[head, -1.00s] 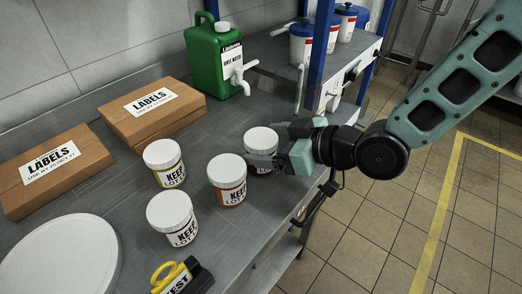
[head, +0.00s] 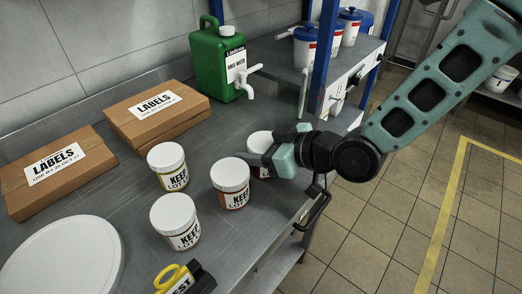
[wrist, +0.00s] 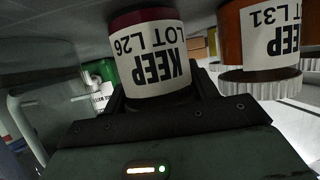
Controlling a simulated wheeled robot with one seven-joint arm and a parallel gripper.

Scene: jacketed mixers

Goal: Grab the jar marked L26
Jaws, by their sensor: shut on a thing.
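The jar marked L26 (wrist: 150,55) shows its "KEEP LOT L26" label upside down in the wrist view, with dark red contents. It sits between my gripper's fingers. In the head view its white lid (head: 259,141) shows at the right end of the jar group, partly hidden by my gripper (head: 268,160). My gripper is shut on this jar from the right. The jar looks upright and at counter level; I cannot tell whether its base touches. An orange jar marked L31 (wrist: 262,45) is close beside it in the wrist view.
Jars (head: 230,184) (head: 167,167) (head: 175,222) stand to the left on the grey counter (head: 130,205). Behind are label boxes (head: 157,110) and a green canister (head: 222,60). A blue post (head: 323,60) rises beyond the arm. A round white lid-like disc (head: 62,258) lies front left.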

